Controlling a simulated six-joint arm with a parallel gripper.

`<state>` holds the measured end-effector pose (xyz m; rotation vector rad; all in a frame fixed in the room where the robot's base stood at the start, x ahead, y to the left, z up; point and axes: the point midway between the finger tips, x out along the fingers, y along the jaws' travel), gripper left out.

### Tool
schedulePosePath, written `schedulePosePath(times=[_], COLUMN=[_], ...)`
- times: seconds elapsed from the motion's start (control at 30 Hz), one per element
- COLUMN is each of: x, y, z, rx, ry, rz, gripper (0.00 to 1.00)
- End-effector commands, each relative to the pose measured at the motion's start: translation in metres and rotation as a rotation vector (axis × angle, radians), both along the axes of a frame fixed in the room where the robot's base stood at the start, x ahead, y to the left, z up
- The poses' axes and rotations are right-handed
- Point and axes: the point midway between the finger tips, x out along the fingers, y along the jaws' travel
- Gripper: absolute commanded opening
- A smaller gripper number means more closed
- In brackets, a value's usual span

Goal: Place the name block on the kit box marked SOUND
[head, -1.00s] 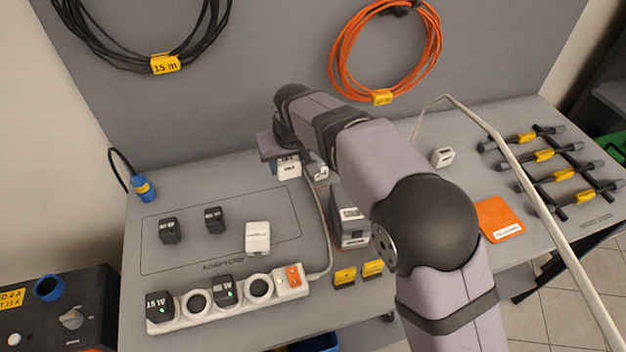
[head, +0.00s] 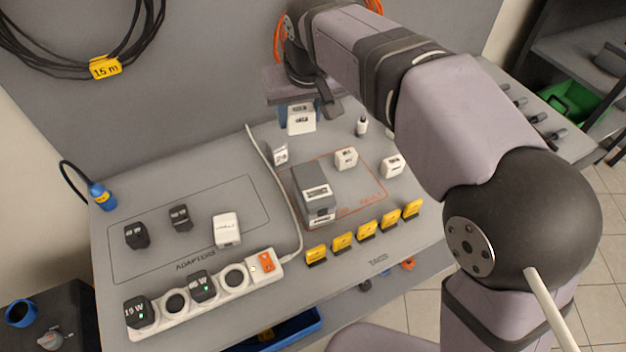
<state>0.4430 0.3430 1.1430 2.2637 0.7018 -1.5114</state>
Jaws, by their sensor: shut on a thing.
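My gripper (head: 301,106) is at the back of the bench, near the grey back panel, and is shut on a white block (head: 301,122) with dark lettering. The block hangs below the gripper; its lettering is too small to read, and I cannot tell its height over the bench. Other small white lettered blocks stand nearby: one at left (head: 280,155), one in the middle (head: 346,158) and one at right (head: 392,166). I cannot make out a box marked SOUND in this view; my arm hides part of the bench's right side.
A grey device (head: 313,184) with a white label stands by a red outline. Several yellow tags (head: 342,241) line the front edge. A power strip (head: 218,285) with plugged adapters lies at front left. The adapter area (head: 190,240) has free room. A white cable crosses the bench.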

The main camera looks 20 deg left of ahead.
Motion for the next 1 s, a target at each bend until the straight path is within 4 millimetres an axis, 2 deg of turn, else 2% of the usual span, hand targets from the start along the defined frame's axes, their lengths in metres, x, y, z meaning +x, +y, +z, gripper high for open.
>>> schedulePosePath(times=[0.2,0.3,0.7,0.83,1.0], x=[-0.016,-0.019,-0.019,-0.019,-0.019], y=[-0.024,-0.032,-0.033,-0.033,-0.033], z=[-0.033,-0.041,-0.043,-0.057,-0.083], rx=[-0.001,0.0,-0.001,-0.002,-0.003], ry=[0.002,0.0,0.001,0.002,0.003], rz=[-0.073,-0.128,-0.21,-0.209,-0.208], gripper=[0.21,0.21,0.21,0.21,0.21])
